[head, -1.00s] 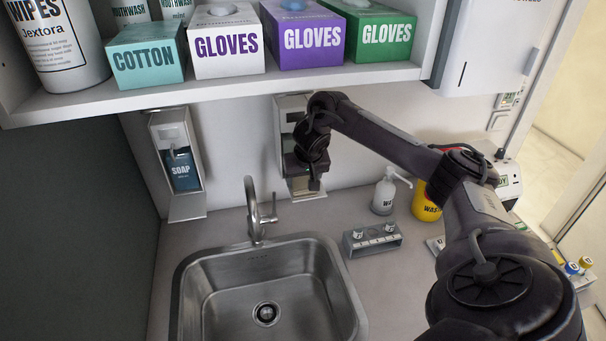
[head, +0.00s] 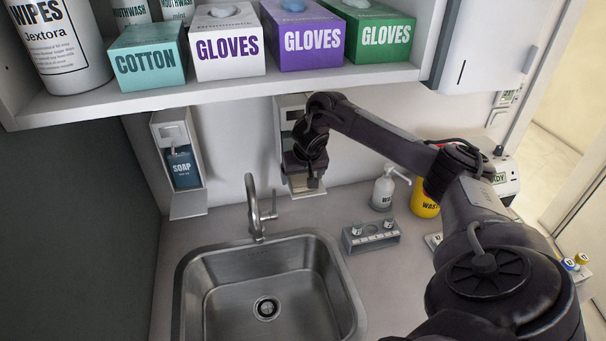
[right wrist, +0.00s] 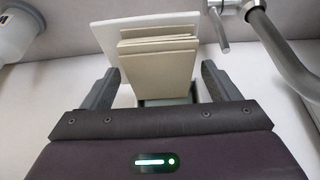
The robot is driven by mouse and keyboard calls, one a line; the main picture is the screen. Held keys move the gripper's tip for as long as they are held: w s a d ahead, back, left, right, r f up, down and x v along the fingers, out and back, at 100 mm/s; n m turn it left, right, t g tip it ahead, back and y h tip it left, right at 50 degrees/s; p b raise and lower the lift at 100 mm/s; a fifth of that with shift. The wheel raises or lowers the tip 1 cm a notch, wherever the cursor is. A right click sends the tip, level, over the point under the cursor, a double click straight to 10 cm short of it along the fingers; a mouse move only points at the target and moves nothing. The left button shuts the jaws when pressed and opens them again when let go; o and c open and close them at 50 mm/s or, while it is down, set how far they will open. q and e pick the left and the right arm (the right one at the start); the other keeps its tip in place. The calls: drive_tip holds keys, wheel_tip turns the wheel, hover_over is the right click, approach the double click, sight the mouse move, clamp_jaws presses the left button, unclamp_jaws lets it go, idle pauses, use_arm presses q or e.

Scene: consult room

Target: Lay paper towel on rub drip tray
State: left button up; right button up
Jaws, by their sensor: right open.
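The rub dispenser (head: 291,110) hangs on the wall behind the sink, largely hidden by my right arm. Its white drip tray (head: 310,194) juts out at the bottom, and the tray also shows in the right wrist view (right wrist: 108,35). A beige folded paper towel (right wrist: 158,68) with several layers lies against the tray in the right wrist view. My right gripper (head: 313,183) is at the tray. In the right wrist view its open fingers (right wrist: 158,84) stand on either side of the towel, with gaps visible. My left gripper is not in view.
A steel sink (head: 215,266) with a tap (head: 257,215) is in front. A soap dispenser (head: 180,165) hangs to the left. A small rack (head: 371,237), a white pump bottle (head: 384,191) and a yellow container (head: 424,203) stand to the right. A shelf (head: 230,91) with boxes overhangs.

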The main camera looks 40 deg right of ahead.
sight(305, 184)
drive_tip(key=shift+r, duration=0.4)
drive_tip(key=v, duration=0.3)
drive_tip(key=b+v, duration=0.1)
drive_tip(key=shift+s+a+r, duration=0.2)
drive_tip(key=shift+s+r, duration=0.05)
drive_tip(key=shift+s, duration=0.15)
drive_tip(key=s+a, duration=0.5)
drive_tip(key=s, duration=0.5)
drive_tip(key=shift+a+b, duration=0.35)
drive_tip(key=shift+b, duration=0.1)
drive_tip(key=shift+f, duration=0.15)
